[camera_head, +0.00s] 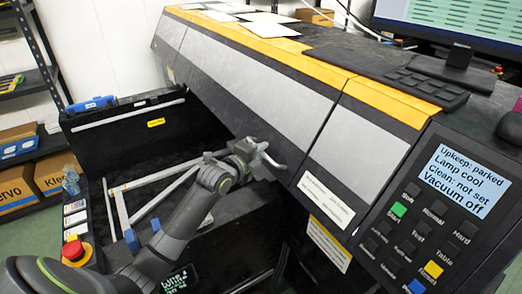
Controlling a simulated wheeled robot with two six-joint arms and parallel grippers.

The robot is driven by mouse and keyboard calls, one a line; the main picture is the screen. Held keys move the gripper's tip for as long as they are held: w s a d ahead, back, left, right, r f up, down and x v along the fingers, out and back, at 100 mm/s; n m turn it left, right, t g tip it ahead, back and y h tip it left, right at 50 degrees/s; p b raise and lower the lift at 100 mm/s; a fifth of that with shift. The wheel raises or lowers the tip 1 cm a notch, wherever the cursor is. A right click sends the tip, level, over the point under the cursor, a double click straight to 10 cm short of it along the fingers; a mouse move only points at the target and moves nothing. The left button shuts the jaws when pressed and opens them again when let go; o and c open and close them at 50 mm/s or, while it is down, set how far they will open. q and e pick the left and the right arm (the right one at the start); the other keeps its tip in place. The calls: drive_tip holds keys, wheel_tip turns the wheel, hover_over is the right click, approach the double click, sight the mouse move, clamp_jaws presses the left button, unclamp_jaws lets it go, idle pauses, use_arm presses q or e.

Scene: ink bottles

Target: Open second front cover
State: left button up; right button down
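The large machine has a sloped front with grey panels under a yellow-orange strip. The long middle front cover (255,85) lies flat in the slope, with a shorter panel (366,145) to its right and another (171,33) to its left. My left gripper (266,157) is at the lower edge of the long cover, near its right part. A pale curved piece shows at the fingertips; I cannot tell whether it is a handle or a finger, or whether the fingers are closed. My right gripper is not in view.
A control panel (442,195) with a lit screen and buttons stands at the right. A red emergency button (76,251) is at the lower left. An open dark bay with a pale metal frame (150,185) lies below the cover. Boxes (57,173) sit on a shelf at the left.

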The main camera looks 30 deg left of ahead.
use_arm(q)
drive_tip(key=shift+w, duration=0.25)
drive_tip(key=shift+c, duration=0.3)
clamp_jaws()
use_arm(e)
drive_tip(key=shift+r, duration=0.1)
